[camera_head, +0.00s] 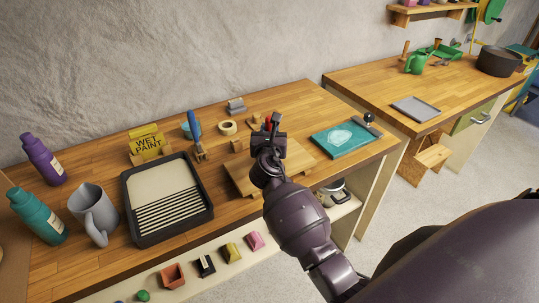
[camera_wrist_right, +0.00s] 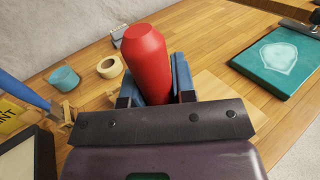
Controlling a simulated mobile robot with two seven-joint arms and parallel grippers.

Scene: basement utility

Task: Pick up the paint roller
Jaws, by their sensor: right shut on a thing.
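My right gripper (camera_head: 272,130) is over the middle of the near workbench. In the wrist view, its blue-lined fingers (camera_wrist_right: 157,85) are shut around a red, roughly cylindrical thing with a tapered end (camera_wrist_right: 147,55). In the head view only a little red (camera_head: 267,122) shows by the fingers. The rest is hidden, so I cannot tell whether it is part of the paint roller. A blue-handled tool (camera_head: 195,127) stands near the back of the bench, left of the gripper; its handle also shows in the wrist view (camera_wrist_right: 22,92). My left gripper is not in view.
A black paint tray (camera_head: 127,203), grey jug (camera_head: 92,212), bottles (camera_head: 43,158) and yellow wet-paint sign (camera_head: 147,143) stand to the left. A wooden board (camera_head: 240,180) lies below my wrist.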

